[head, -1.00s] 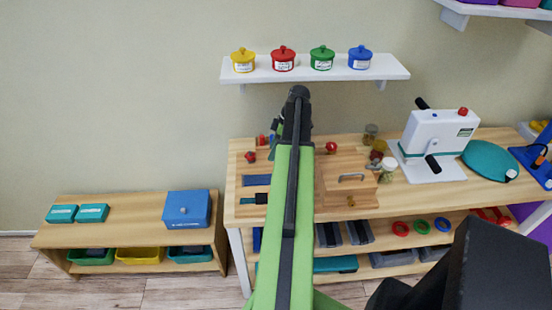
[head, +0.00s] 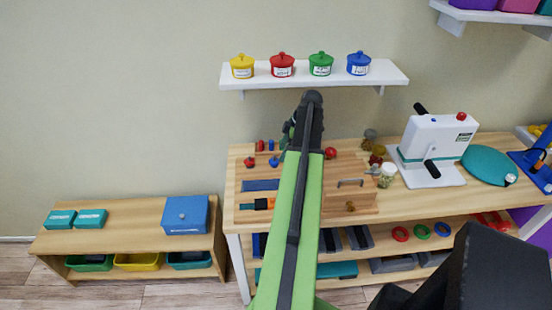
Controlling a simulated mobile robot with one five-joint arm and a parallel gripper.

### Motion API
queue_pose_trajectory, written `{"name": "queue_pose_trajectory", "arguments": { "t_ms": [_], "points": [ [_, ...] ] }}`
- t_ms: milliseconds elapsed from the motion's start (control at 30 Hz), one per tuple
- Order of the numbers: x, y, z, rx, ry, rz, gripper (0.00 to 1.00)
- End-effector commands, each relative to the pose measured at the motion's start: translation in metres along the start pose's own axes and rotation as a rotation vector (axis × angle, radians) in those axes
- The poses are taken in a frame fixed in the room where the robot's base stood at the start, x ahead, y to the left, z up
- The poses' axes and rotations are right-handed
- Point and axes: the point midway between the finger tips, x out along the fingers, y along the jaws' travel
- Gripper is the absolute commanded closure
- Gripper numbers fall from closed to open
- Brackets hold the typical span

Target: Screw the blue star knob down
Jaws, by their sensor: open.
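A small blue knob (head: 274,161), the likely star knob, stands on the wooden workbench (head: 400,200) at its left part. Its star shape is too small to make out. A red knob (head: 249,162) stands to its left. My gripper (head: 286,142) hangs at the far end of my green and black arm, just right of and behind the blue knob in the picture. It is open, looks empty and appears apart from the knob. The fingers are small and partly hidden by my arm, so the exact gap and height are unclear.
Small red and blue pieces (head: 265,145) stand behind the knobs. A wooden box with a handle (head: 350,196), jars (head: 386,174) and a white press (head: 434,148) stand to the right. A shelf (head: 315,78) with several lidded pots hangs above.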

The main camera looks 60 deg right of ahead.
Motion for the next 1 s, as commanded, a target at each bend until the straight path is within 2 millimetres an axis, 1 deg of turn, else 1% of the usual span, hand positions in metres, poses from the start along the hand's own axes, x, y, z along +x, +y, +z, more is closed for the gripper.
{"name": "queue_pose_trajectory", "arguments": {
  "t_ms": [33, 67, 100, 133, 200, 300, 433, 667, 700, 1000],
  "points": [
    [0.005, -0.001, -0.013, -0.004, 0.0, -0.001, 0.4],
    [0.011, -0.001, -0.016, -0.003, 0.0, 0.0, 0.4],
    [0.028, 0.0, -0.01, -0.001, 0.0, 0.001, 0.4],
    [0.034, 0.0, -0.01, 0.0, 0.0, 0.001, 0.4],
    [0.043, 0.0, -0.01, 0.0, 0.0, 0.0, 0.4],
    [0.053, 0.0, -0.011, 0.0, 0.0, 0.0, 0.4],
    [0.057, 0.0, -0.012, 0.0, 0.0, 0.0, 0.4],
    [0.055, 0.0, -0.013, 0.001, -0.001, 0.001, 0.4],
    [0.055, 0.0, -0.013, 0.001, -0.001, 0.001, 0.41],
    [0.055, 0.0, -0.013, 0.001, -0.001, 0.001, 0.8]
  ]
}}
